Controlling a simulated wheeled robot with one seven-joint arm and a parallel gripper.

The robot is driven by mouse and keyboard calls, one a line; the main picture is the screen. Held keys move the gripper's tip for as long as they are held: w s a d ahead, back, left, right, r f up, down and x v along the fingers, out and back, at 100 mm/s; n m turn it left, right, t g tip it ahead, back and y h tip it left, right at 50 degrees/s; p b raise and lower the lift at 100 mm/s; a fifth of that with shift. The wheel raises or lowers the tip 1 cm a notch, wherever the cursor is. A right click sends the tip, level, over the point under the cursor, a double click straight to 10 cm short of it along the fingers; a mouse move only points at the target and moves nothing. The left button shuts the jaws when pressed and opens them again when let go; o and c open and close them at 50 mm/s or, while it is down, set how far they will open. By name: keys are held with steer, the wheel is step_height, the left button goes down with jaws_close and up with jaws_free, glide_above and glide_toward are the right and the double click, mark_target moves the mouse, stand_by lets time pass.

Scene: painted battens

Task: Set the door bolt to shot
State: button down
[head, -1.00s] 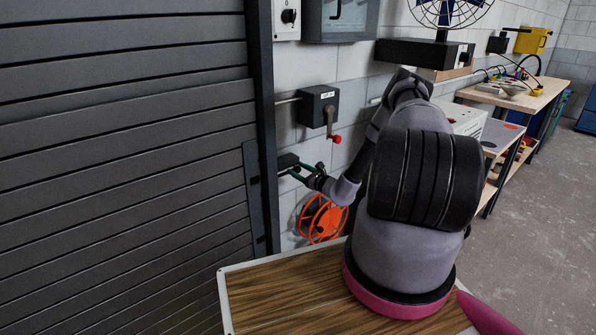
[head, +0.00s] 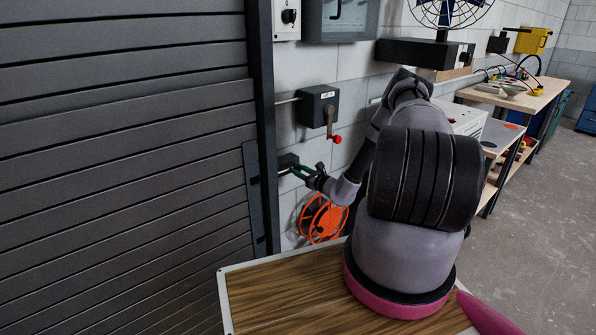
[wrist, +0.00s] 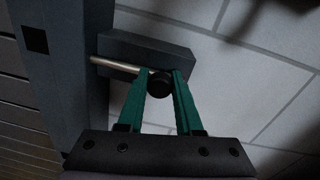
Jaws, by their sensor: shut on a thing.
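The door bolt is a grey block-shaped housing (wrist: 172,60) on the wall beside the shutter, with a bright metal rod (wrist: 112,65) sticking out of its left side. A round black knob (wrist: 159,85) stands out from the bolt. My gripper (wrist: 160,82) has its green fingers shut on the knob, one on each side. The rod's tip lies over the dark post and is apart from the dark square hole (wrist: 35,40) in the plate farther left. In the head view the housing (head: 288,160) is small, and my gripper (head: 294,171) reaches it from the right.
The slatted shutter (head: 120,150) fills the left. A black switch box (head: 318,105) with a red-tipped lever hangs above my gripper. An orange reel (head: 322,218) is below it. A workbench (head: 520,100) stands along the wall at right, with open floor beside it.

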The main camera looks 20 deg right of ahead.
stand_by(0.8)
steer(key=shift+s+a+f, duration=0.1)
steer(key=shift+s+a, duration=0.2)
steer(key=shift+a, duration=0.4)
steer(key=shift+s+a+r, duration=0.1)
steer(key=shift+s+a, duration=0.15)
steer(key=shift+a, duration=0.45)
steer(key=shift+s+a+f, duration=0.1)
steer(key=shift+s+a, duration=0.2)
steer(key=shift+a, duration=0.4)
steer(key=c, duration=0.6)
jaws_free()
steer(key=shift+a, duration=0.1)
steer(key=shift+s+d, duration=0.3)
glide_toward(283, 170)
steer(key=v, duration=0.4)
steer(key=shift+s+d, duration=0.15)
steer(key=shift+s, duration=0.05)
